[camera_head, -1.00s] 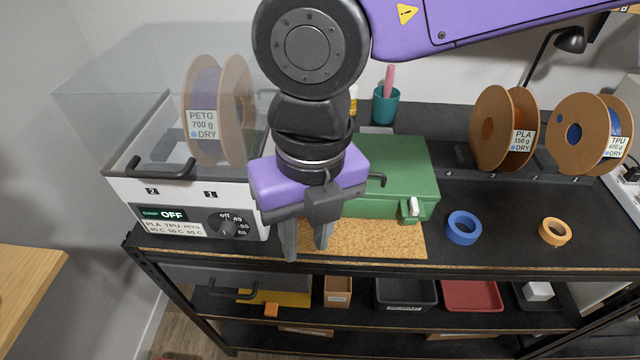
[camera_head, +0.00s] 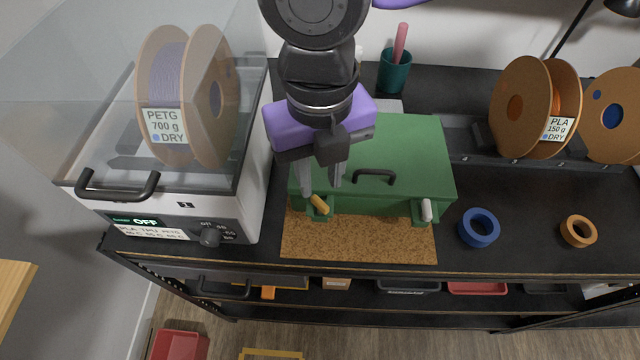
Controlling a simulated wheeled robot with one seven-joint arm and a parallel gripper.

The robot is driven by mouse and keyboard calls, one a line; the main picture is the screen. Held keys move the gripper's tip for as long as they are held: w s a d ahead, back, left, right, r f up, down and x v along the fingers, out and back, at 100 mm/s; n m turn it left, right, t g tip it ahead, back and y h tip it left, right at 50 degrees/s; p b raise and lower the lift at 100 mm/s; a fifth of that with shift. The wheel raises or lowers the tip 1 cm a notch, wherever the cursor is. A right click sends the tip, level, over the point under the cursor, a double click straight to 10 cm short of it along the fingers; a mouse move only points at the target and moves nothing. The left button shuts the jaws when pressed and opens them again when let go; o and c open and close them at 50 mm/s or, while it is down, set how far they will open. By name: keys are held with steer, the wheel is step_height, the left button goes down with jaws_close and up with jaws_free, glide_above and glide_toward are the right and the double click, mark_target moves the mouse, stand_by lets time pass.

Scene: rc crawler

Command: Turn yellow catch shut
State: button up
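A green box (camera_head: 405,150) with a dark handle on its lid stands on a cork mat (camera_head: 360,243). Its front has a yellow catch (camera_head: 319,204) at the left and a white catch (camera_head: 427,210) at the right. The yellow catch is tilted; the white one stands about upright. My gripper (camera_head: 322,190) points down over the box's left front, its two fingers apart with a gap between them. One fingertip is close beside the yellow catch; I cannot tell whether they touch. Nothing shows between the fingers.
A filament dryer (camera_head: 250,190) with a clear lid and a PETG spool stands close at the left. A blue tape roll (camera_head: 479,228) and an orange roll (camera_head: 578,231) lie at the right. Spools (camera_head: 510,90) and a teal cup (camera_head: 394,72) stand behind.

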mark_target(320, 202)
steer(key=shift+f+p, duration=0.3)
steer(key=shift+f, duration=2.4)
